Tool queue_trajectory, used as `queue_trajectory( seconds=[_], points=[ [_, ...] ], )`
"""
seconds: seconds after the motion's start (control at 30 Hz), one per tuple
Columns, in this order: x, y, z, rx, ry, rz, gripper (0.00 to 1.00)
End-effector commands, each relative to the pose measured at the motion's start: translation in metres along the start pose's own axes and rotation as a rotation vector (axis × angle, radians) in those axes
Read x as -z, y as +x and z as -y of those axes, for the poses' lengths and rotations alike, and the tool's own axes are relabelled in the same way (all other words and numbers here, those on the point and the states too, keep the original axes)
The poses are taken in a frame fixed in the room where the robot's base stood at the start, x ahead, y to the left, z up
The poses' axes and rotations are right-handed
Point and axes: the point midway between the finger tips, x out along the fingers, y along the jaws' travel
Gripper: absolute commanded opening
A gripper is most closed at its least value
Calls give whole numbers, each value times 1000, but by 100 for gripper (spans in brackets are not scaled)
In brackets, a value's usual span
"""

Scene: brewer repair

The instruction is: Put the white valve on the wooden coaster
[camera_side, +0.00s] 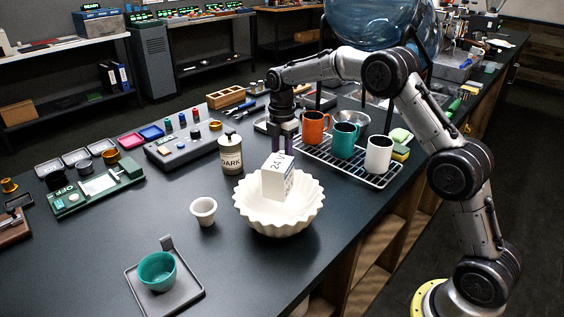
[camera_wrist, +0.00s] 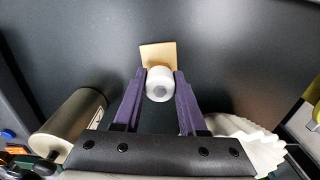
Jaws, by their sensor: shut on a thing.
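In the wrist view the white valve (camera_wrist: 160,88) sits between the two purple fingers of my gripper (camera_wrist: 160,74), which is shut on it. The wooden coaster (camera_wrist: 158,51) lies on the dark worktop just past the valve, and the valve covers its near part. I cannot tell whether the valve touches the coaster. In the side view my gripper (camera_side: 284,146) points down behind the white box. The valve and the coaster are hidden there.
A white fluted bowl (camera_side: 278,222) holding a white box (camera_side: 276,181) stands close in front of my gripper. A jar labelled DARK (camera_side: 230,155) is to its left, and a rack with mugs (camera_side: 345,168) to its right. The worktop beyond the coaster looks clear.

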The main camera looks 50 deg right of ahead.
Motion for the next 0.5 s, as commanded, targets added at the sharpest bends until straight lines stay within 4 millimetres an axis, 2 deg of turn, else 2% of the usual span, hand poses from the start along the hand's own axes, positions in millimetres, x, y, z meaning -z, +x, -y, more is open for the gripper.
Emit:
queue_trajectory(
  seconds=[0.1,0.5],
  points=[
    [0,14,0,-1,0,0,0],
    [0,18,0,-2,0,0,0]
  ],
)
